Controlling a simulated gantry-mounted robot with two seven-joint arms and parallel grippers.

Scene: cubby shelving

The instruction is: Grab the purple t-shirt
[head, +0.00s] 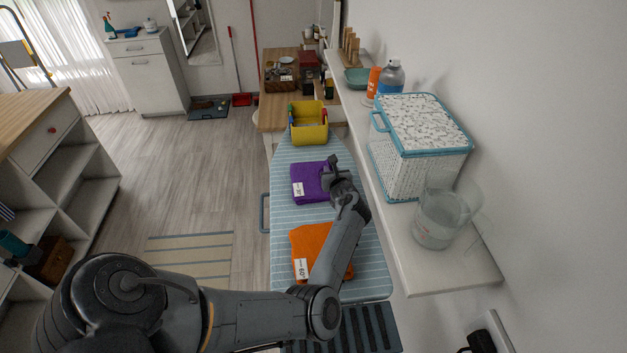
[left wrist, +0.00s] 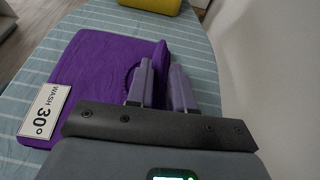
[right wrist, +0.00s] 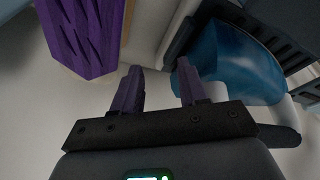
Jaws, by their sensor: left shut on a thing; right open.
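The purple t-shirt (head: 309,182) lies folded on the striped ironing board (head: 283,210), with a white tag at its left corner. It also shows in the left wrist view (left wrist: 88,68), where the tag reads "WASH 30°". My left gripper (head: 333,172) is at the shirt's right edge. In the left wrist view its fingers (left wrist: 162,80) are shut on that edge, which is bunched up; the rest lies flat on the board. My right gripper (right wrist: 160,85) shows only in the right wrist view, open, with nothing between its fingers.
A folded orange cloth (head: 313,247) lies nearer on the board, and a yellow bin (head: 309,128) stands at its far end. A wall shelf (head: 440,271) on the right holds a patterned box (head: 410,165) and a glass jug (head: 437,222). A blue container (right wrist: 238,62) is beside my right gripper.

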